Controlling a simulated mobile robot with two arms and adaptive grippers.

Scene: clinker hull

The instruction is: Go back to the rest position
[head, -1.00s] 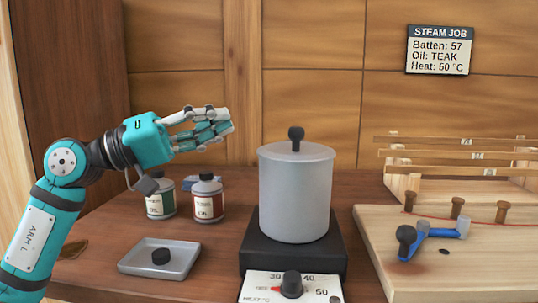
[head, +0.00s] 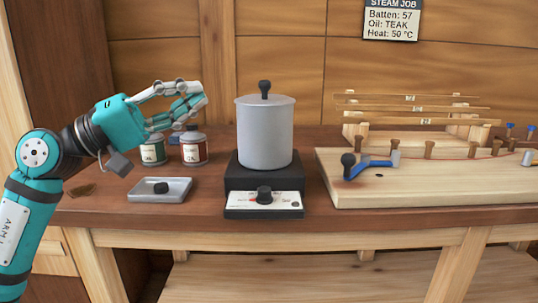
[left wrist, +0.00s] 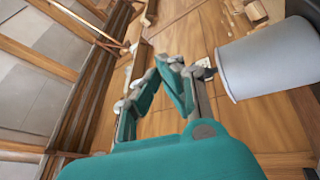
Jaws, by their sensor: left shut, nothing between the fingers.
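My left gripper (head: 194,97) is shut and empty, held in the air at the left of the bench, above and in front of two small bottles. It also shows in the left wrist view (left wrist: 172,62), with its fingers together. To its right, a grey lidded pot (head: 264,135) stands on a black heater (head: 264,179) with a dial on its front. The pot is apart from the gripper and shows at the right of the left wrist view (left wrist: 270,58). My right gripper does not show.
A green-labelled bottle (head: 152,150) and a red-labelled bottle (head: 194,148) stand below the gripper. A grey tray (head: 180,195) holds a black knob (head: 161,187). At right, a wooden board (head: 420,188) bears pegs and a blue clamp (head: 370,166). A rack (head: 358,134) holds battens. A sign (head: 391,20) hangs behind.

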